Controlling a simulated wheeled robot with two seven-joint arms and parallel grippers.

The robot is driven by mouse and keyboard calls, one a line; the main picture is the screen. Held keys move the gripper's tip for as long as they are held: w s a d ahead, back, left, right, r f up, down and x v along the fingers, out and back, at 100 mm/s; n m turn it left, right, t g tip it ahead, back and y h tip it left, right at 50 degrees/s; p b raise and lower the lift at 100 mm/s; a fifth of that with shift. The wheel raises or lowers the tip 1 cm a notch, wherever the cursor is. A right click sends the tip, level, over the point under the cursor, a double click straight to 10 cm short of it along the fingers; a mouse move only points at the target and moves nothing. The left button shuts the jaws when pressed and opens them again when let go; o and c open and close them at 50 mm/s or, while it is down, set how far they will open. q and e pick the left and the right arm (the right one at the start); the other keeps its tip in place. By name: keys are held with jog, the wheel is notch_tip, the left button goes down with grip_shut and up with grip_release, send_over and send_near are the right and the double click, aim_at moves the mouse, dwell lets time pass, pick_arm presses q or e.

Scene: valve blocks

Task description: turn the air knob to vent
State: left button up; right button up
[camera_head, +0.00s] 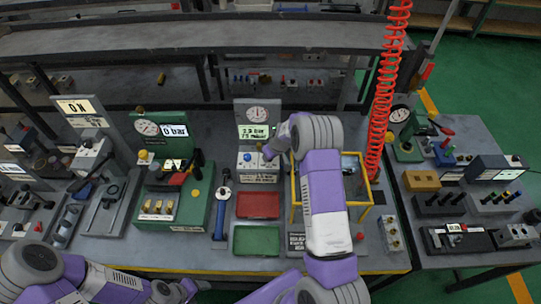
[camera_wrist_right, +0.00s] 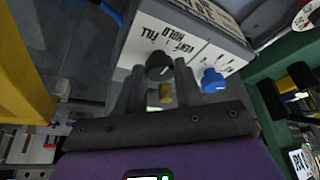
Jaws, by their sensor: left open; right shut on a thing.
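The air knob is a black round knob (camera_wrist_right: 159,66) on a white-topped valve block, beside the printed words FILL, HOLD and VENT in the right wrist view. My right gripper (camera_wrist_right: 160,88) is shut on this knob, one finger on each side. Its exact pointer direction is hidden. In the head view the valve block (camera_head: 259,179) stands at the middle of the bench, and my right gripper (camera_head: 268,153) reaches its top from the right. My left gripper (camera_head: 186,289) is open, low at the bench's front edge, away from the block.
A blue knob (camera_wrist_right: 213,80) sits beside the air knob. A gauge (camera_head: 257,114) and a lit display (camera_head: 253,132) stand behind the block. A red tray (camera_head: 258,205) and a green tray (camera_head: 256,241) lie in front. A yellow frame (camera_head: 296,200) stands to the right.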

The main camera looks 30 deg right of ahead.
jog(key=m, duration=0.1)
jog(key=m+h, duration=0.1)
jog(key=shift+a+m, duration=0.2)
jog(key=shift+m, duration=0.1)
jog(key=m+h+p, duration=0.1)
jog(key=m, duration=0.2)
jog(key=shift+a, duration=0.1)
jog(key=shift+w+m+g+h+p, duration=0.1)
jog(key=shift+m+g+h+p, duration=0.45)
jog(key=shift+m, duration=1.15)
jog(key=o, duration=1)
jog(key=shift+o, duration=0.2)
jog(key=shift+a+r, duration=0.1)
jog(key=shift+r, duration=0.05)
jog(key=v, duration=0.7)
